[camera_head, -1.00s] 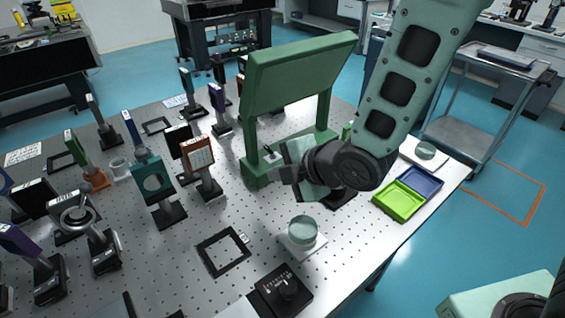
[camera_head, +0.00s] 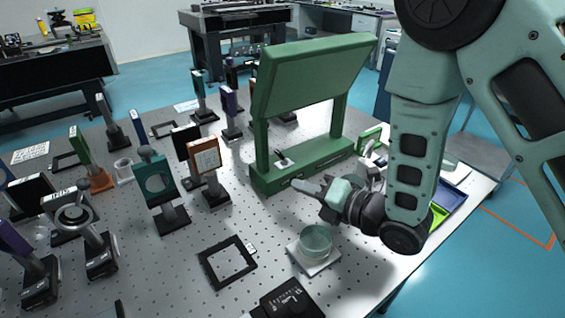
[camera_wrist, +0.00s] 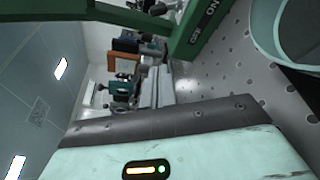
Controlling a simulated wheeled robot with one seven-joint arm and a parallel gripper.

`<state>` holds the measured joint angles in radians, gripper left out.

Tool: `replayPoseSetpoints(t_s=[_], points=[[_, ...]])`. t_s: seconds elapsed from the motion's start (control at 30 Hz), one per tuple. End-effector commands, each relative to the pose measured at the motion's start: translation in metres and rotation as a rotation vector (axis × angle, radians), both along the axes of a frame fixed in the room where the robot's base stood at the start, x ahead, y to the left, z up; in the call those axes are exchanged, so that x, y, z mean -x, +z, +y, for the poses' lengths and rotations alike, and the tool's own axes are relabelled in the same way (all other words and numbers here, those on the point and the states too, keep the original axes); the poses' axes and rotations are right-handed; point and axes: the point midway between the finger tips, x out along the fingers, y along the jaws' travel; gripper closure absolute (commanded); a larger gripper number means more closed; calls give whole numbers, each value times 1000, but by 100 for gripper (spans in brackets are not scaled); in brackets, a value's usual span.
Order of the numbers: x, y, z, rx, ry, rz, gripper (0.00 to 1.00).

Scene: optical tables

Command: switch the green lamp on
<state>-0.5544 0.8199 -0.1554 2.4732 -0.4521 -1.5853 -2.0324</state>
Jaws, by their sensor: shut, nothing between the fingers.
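The green lamp (camera_head: 310,80) stands upright on the perforated table, a tilted panel on two posts over a green base. A small pale plate with a dark lever (camera_head: 284,160) shows at the base's left part. In the wrist view the lamp's green base (camera_wrist: 192,32) carries white ON and OFF lettering. My gripper (camera_head: 297,186) is shut and empty, pointing left just in front of the base, with no clear contact. Its fingers also show in the wrist view (camera_wrist: 157,82). I cannot tell whether the lamp is lit.
A round glass dish on a white pad (camera_head: 315,243) stands close below my gripper. A black square frame (camera_head: 228,262) and a black box (camera_head: 287,300) lie nearby. Mounted optics, such as a teal holder (camera_head: 155,180), crowd the left. Trays (camera_head: 448,196) lie at right, partly behind my arm.

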Motion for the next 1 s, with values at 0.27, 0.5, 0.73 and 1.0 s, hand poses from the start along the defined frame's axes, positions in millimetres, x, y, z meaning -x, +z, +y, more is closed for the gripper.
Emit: replayPoseSetpoints(t_s=[0.27, 0.5, 0.73, 1.0], points=[[-9, -1, 12, 0, 1, 0, 100], [-38, -7, 48, -3, 2, 0, 100], [-67, -11, 75, -1, -3, 1, 100], [-80, 3, 51, 0, -2, 0, 100]])
